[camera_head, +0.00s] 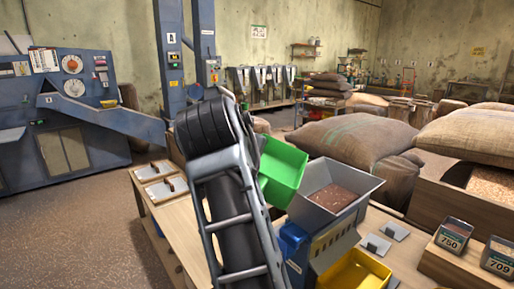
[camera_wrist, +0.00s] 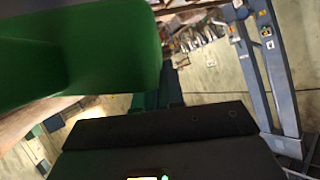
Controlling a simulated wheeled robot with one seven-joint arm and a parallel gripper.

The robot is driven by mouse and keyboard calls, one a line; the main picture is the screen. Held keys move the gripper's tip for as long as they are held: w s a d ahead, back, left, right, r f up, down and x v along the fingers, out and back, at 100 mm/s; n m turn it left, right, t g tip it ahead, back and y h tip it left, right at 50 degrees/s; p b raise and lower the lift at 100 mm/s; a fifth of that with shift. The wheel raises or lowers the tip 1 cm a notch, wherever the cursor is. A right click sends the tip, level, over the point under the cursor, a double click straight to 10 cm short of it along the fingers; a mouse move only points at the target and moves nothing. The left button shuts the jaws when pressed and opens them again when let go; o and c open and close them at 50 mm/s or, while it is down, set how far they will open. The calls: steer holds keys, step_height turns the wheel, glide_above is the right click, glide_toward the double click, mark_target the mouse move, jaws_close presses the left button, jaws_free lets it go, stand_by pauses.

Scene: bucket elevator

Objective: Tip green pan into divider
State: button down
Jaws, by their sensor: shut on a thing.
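The green pan (camera_head: 282,166) is held in the air just left of the divider, beside my arm. Its visible inside faces the head camera, it looks tilted, and no grain shows in it. It fills the upper left of the wrist view (camera_wrist: 85,50). My gripper (camera_wrist: 158,92) is shut on the pan; my arm hides the grip in the head view. The divider has a grey hopper (camera_head: 362,194) with reddish-brown grain inside, above a blue body (camera_head: 334,240). A yellow pan (camera_head: 357,272) sits at its front and a blue pan (camera_head: 292,243) at its left.
The wooden table (camera_head: 178,212) carries a tray with lidded compartments (camera_head: 160,180) at left. Metal scoops or plates (camera_head: 385,239) lie right of the divider. Labelled sample boxes (camera_head: 452,238) stand at far right. Full sacks (camera_head: 355,145) lie behind.

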steer(key=shift+w+a+r+n, duration=0.2)
steer(key=shift+a+r+n, duration=0.1)
steer(key=shift+a+r, duration=0.55)
steer(key=shift+f+n+h, duration=0.3)
steer(key=shift+f+h, duration=0.2)
steer(key=shift+f, duration=0.75)
steer(key=shift+r, duration=1.5)
